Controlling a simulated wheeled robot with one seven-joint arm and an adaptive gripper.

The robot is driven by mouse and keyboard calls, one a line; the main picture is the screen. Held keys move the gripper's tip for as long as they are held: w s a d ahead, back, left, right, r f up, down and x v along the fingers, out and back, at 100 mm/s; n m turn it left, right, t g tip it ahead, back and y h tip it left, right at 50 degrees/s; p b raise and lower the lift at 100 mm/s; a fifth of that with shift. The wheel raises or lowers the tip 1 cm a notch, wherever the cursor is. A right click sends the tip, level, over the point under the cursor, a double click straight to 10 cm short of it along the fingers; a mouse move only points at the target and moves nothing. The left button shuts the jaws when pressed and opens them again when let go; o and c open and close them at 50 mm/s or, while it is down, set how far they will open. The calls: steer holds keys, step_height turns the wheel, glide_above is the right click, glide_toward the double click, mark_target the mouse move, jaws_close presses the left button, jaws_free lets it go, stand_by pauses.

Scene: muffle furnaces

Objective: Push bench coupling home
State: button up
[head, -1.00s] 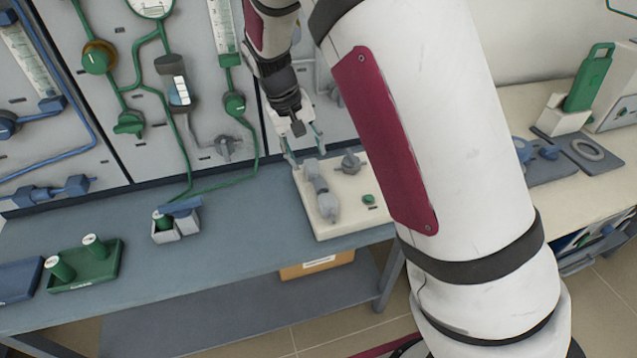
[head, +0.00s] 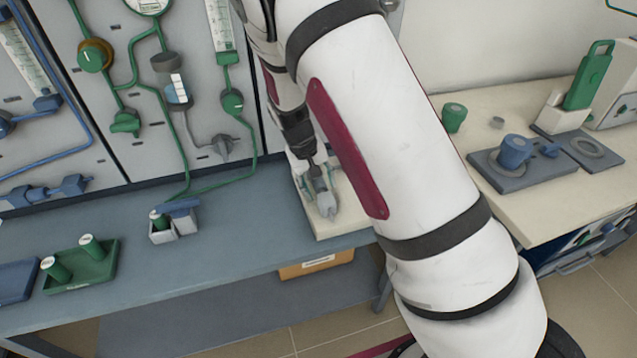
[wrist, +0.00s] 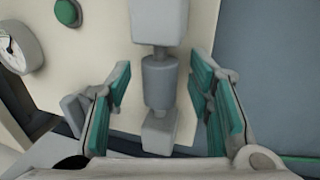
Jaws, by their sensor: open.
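The bench coupling is a grey fitting with a round collar (wrist: 160,80) between two blocky ends, lying on a cream base plate (wrist: 105,65). In the head view the coupling (head: 326,203) sits at the plate's front part, partly hidden by my arm. My gripper (wrist: 160,105) is open, its teal-padded fingers on either side of the coupling, with a visible gap on each side. Whether the coupling's joint is closed cannot be told.
A green button (wrist: 67,12) and a round gauge (wrist: 20,46) are near the fingers. On the bench left of the plate stand a small grey box (head: 172,230) and a green tray (head: 85,270). The blue bench top between is clear. A panel with piping rises behind.

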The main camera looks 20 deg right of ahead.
jaws_close()
steer(key=shift+w+f+b, duration=0.1)
steer(key=shift+w+b, duration=0.7)
steer(key=shift+w, duration=1)
steer(key=shift+r, duration=0.2)
jaws_free()
